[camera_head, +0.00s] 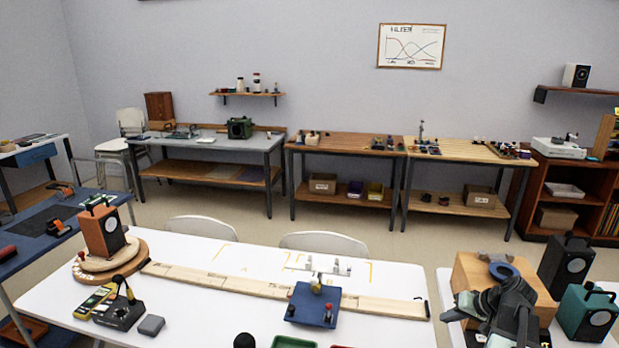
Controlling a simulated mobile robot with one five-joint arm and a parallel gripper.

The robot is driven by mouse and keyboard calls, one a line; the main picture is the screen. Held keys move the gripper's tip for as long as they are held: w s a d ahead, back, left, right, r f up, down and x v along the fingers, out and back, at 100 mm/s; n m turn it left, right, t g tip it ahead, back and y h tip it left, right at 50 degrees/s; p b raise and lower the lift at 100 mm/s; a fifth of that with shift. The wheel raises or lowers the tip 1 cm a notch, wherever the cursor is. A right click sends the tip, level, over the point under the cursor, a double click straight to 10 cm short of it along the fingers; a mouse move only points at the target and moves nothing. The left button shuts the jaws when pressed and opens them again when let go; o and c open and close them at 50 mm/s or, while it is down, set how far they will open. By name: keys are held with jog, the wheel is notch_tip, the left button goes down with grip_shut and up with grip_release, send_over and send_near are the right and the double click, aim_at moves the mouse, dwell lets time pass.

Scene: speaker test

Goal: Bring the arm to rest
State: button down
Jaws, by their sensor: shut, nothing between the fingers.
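My arm (510,305) shows at the lower right, its dark grey links folded in front of a wooden box. My gripper (454,312) is at the arm's left end, low over the right-hand white table. It is shut and empty. The fingertips are small in this view, and I cannot tell whether they touch the table.
The wooden box (470,271) with a blue ring (505,268) on top stands right behind my arm. A black speaker (566,262) and a green speaker (587,313) stand close on the right. A long white table (200,318) holds a wooden rail (213,280) and a blue block (313,305).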

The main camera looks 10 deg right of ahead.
jog(key=s+a+n+g+h+p, duration=0.1)
jog(key=a+n+g+h+p, duration=0.2)
jog(key=a, duration=3.2)
jog(key=n+g+p, duration=0.1)
jog(key=g, duration=0.2)
jog(key=shift+s+a+r+n, duration=0.15)
jog(key=shift+s+a+n, duration=0.1)
jog(key=shift+a+n, duration=0.15)
